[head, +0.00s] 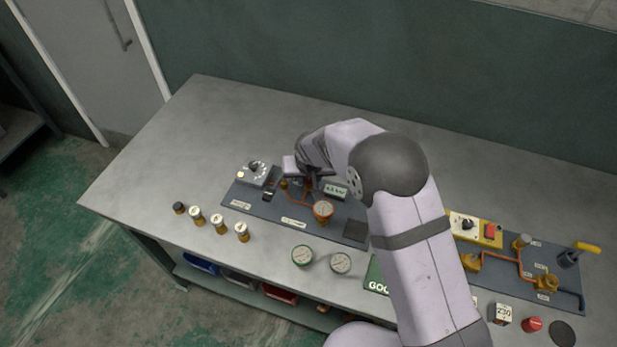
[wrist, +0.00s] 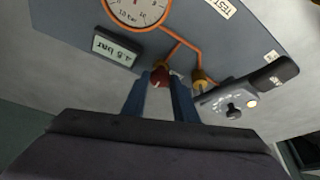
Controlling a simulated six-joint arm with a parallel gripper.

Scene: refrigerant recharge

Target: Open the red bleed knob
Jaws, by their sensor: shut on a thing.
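The red bleed knob (wrist: 160,76) sits on the dark test plate (wrist: 222,48), at the end of an orange pipe, in the wrist view. My gripper (wrist: 161,80) has its two blue-grey fingers on either side of the knob and is shut on it. Only the knob's top part shows between the fingertips. In the head view my gripper (head: 308,184) is lowered over the plate's back edge and mostly hides the knob.
A round gauge (head: 323,210) and a small bar display (head: 336,191) stand close by on the plate. A brass fitting (wrist: 201,79) and a grey dial box (wrist: 232,103) are to the knob's right in the wrist view. Several brass fittings (head: 219,224) stand in front. The table's back left is clear.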

